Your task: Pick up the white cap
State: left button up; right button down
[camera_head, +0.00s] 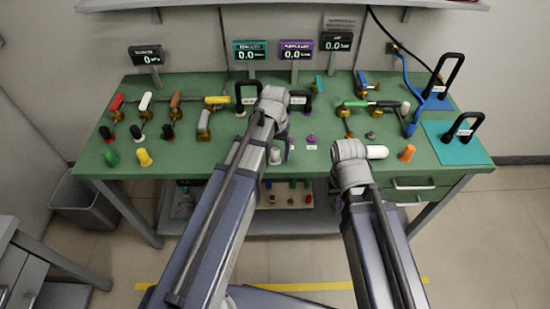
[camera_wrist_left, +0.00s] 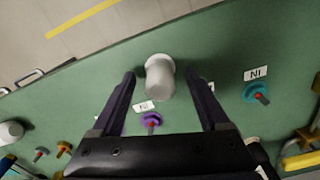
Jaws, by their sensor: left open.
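A white cap (camera_wrist_left: 160,80), a pale cylinder with a wider rounded end, stands on the green bench near its front edge. In the left wrist view it sits between the two fingers of my open left gripper (camera_wrist_left: 160,92), with gaps on both sides. In the head view the cap (camera_head: 275,156) shows just beside my left arm, whose wrist hides the gripper fingers. My right arm reaches the bench's front, and its gripper is hidden there. A second white cylinder (camera_head: 378,152) lies beside the right wrist.
A purple fitting (camera_wrist_left: 151,120) and a teal fitting (camera_wrist_left: 258,94) with labels are close to the cap. Green and yellow caps (camera_head: 144,157) are at left, an orange cap (camera_head: 407,153) at right.

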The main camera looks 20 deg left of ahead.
pick_arm(q)
grip_shut()
dwell(0.6)
